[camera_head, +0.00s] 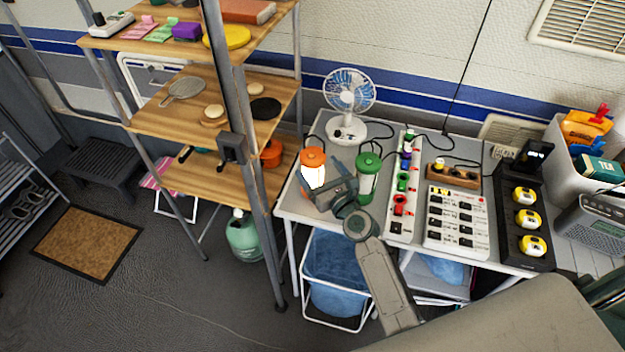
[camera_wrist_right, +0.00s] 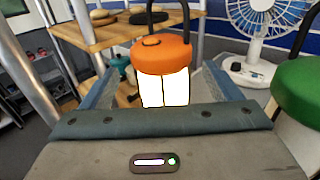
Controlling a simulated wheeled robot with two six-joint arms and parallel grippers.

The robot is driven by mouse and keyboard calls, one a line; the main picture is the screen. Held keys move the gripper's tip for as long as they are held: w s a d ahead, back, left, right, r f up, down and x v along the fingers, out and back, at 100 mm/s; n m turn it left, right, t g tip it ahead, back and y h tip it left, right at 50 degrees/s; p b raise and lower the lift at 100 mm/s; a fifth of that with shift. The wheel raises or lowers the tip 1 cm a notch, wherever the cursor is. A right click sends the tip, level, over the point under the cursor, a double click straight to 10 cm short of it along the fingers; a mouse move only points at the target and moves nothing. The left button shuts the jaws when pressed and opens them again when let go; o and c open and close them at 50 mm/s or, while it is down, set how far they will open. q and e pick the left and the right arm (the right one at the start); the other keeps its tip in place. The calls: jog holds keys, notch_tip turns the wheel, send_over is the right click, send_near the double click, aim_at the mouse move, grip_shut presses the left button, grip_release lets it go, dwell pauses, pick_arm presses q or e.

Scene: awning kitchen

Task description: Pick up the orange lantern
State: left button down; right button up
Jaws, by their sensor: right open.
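The orange lantern (camera_head: 313,168) stands upright at the left end of the grey table, with an orange top and a lit white body. My right gripper (camera_head: 325,185) is at the lantern in the head view, coming from the right side. In the right wrist view the orange lantern (camera_wrist_right: 162,62) stands between the two open fingers of my right gripper (camera_wrist_right: 155,85), with space visible beside its body. The lantern's lower part is hidden by the gripper. A green lantern (camera_head: 368,172) stands just right of it; its green top (camera_wrist_right: 298,90) shows at the wrist view's right edge. My left gripper is not in view.
A blue-white fan (camera_head: 349,92) stands behind the lanterns. A power strip (camera_head: 403,190) and a white button panel (camera_head: 456,220) lie to the right. A wooden shelf rack (camera_head: 215,180) with a metal post stands close on the left.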

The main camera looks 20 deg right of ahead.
aim_at(318, 169)
jog(key=w, duration=0.4)
jog(key=shift+w+a+f, duration=0.2)
jog(key=shift+a+f, duration=0.1)
jog(key=shift+s+r, duration=0.1)
jog(key=shift+c, duration=0.6)
jog(key=c, duration=0.4)
grip_shut()
jog(key=shift+r, duration=0.1)
